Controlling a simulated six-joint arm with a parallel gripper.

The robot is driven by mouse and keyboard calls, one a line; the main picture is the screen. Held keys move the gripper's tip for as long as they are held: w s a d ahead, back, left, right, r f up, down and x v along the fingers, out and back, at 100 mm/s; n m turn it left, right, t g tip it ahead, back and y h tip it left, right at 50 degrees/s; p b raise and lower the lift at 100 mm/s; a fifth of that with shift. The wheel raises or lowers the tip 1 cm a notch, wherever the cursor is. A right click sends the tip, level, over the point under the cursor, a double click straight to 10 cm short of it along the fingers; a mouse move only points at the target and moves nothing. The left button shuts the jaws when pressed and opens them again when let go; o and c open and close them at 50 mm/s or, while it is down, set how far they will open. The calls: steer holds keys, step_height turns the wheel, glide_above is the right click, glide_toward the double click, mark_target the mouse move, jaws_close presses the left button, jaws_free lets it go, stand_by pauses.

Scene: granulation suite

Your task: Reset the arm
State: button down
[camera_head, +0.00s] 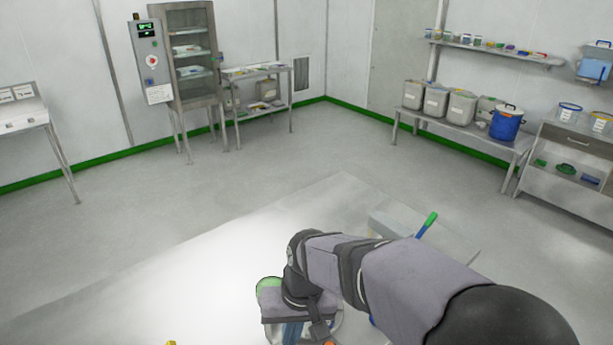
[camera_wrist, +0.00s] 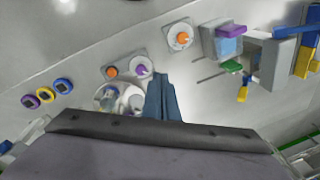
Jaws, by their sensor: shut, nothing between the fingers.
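My arm reaches in from the lower right of the head view, bent down at the wrist over the pale worktop (camera_head: 180,265). My gripper (camera_head: 292,333) is largely hidden under the wrist at the bottom edge there. In the wrist view my gripper (camera_wrist: 163,82) shows as two blue fingers lying together, with nothing between them. The fingertips are near a small plate with an orange knob (camera_wrist: 111,72) and a purple knob (camera_wrist: 141,69). Whether they touch anything cannot be told.
White round containers (camera_wrist: 130,99) lie left of the fingers. Another orange knob (camera_wrist: 182,38), a grey block with a purple top (camera_wrist: 230,31) and blue and yellow bins (camera_wrist: 305,55) are above and right. Several small round items (camera_wrist: 45,95) stand left.

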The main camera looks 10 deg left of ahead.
steer(key=s+d+f+m, duration=0.1)
steer(key=s+d, duration=0.2)
steer(key=d, duration=0.4)
steer(key=s+d+f+m+h, duration=0.1)
steer(key=s+d+f, duration=0.1)
steer(key=d, duration=0.6)
steer(key=s+d+f+m, duration=0.1)
steer(key=s+d+f, duration=0.1)
steer(key=s+d, duration=0.2)
steer(key=d, duration=0.3)
steer(key=shift+d+h, duration=0.25)
steer(key=shift+h, duration=0.15)
